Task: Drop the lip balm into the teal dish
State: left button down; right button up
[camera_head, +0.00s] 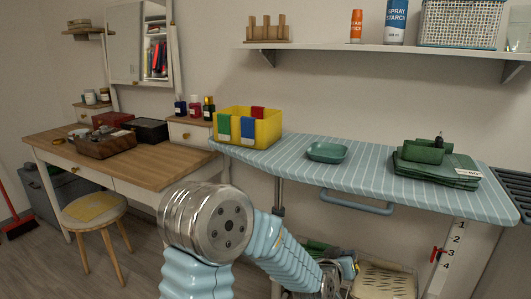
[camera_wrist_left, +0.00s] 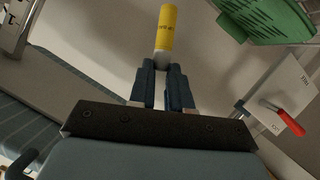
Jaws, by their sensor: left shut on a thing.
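The teal dish (camera_head: 327,151) sits on the striped ironing board, left of its middle, and looks empty. In the left wrist view my left gripper (camera_wrist_left: 162,73) is shut on the lip balm (camera_wrist_left: 167,30), a yellow tube with dark lettering. The fingertips hold it at its grey end, and the yellow part sticks out beyond them. In the head view my left arm reaches down to the right, below the board's front edge. Its gripper and the lip balm are not clear there. My right gripper is not in view.
The ironing board (camera_head: 273,157) carries a yellow bin (camera_head: 248,128) at its left end and green folded items (camera_head: 435,172) at its right. A blue rail (camera_head: 357,203) runs under its front edge. A red lever (camera_head: 436,255) is on a numbered post; a red lever shows in the wrist view (camera_wrist_left: 283,117).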

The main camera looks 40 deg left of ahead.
aim_at(327, 153)
jog(key=u, duration=0.85)
